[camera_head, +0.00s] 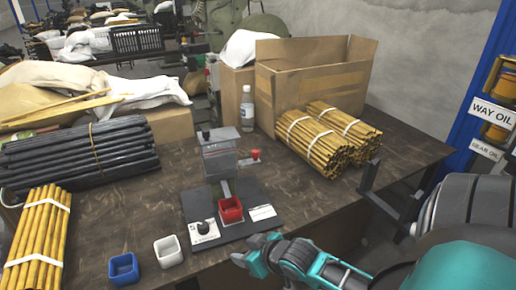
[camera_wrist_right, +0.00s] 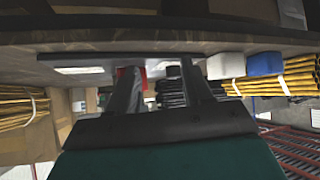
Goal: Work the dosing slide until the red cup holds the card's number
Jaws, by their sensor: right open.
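The dosing device stands on the table with a grey hopper (camera_head: 218,160) above a dark base plate (camera_head: 262,193). A slide with a red knob (camera_head: 254,155) sticks out at the hopper's right. The red cup (camera_head: 231,211) sits upright on the base below the hopper; its contents are unclear. A small white card (camera_head: 262,213) lies right of the cup, its print unreadable. My right gripper (camera_head: 257,252) is open and empty, in front of the base and apart from the cup. In the right wrist view the red cup (camera_wrist_right: 126,73) is partly hidden behind a finger. My left gripper is not in view.
A black knob on a white plate (camera_head: 204,231) is at the base's front left. A white cup (camera_head: 168,251) and a blue cup (camera_head: 123,269) stand farther left. Rod bundles (camera_head: 325,140), a bottle (camera_head: 247,108) and a cardboard box (camera_head: 312,80) are behind.

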